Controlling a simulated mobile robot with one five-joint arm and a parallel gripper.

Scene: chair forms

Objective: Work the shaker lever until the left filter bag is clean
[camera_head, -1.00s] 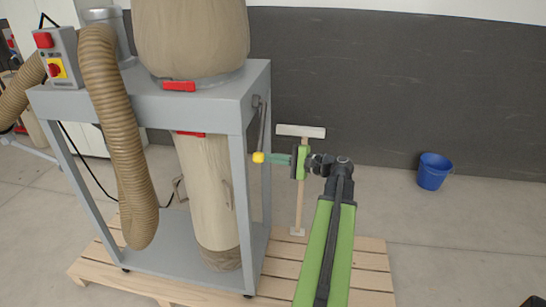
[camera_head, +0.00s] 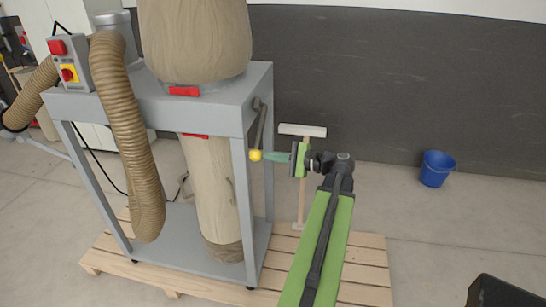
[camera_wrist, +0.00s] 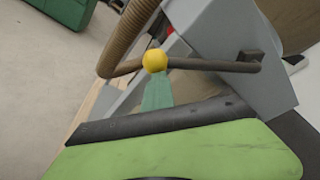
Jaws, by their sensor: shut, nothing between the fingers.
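The shaker lever (camera_head: 260,125) is a dark bar hanging from the right side of the grey machine frame, with a yellow knob (camera_head: 255,155) at its lower end. My gripper (camera_head: 268,156) has teal fingers, shut and empty, with their tips at the knob. In the wrist view the fingers (camera_wrist: 158,93) end right at the yellow knob (camera_wrist: 155,60); they appear to touch it. A bulging tan upper filter bag (camera_head: 193,45) sits on the frame, its top cut off. A narrower tan lower bag (camera_head: 210,185) hangs below. I cannot tell which is the left bag.
A ribbed hose (camera_head: 125,130) hangs at the frame's left, beside a switch box (camera_head: 67,62). The machine stands on a wooden pallet (camera_head: 365,265). A T-shaped wooden tool (camera_head: 302,131) stands behind my gripper. A blue bucket (camera_head: 436,170) is at right; floor around it is clear.

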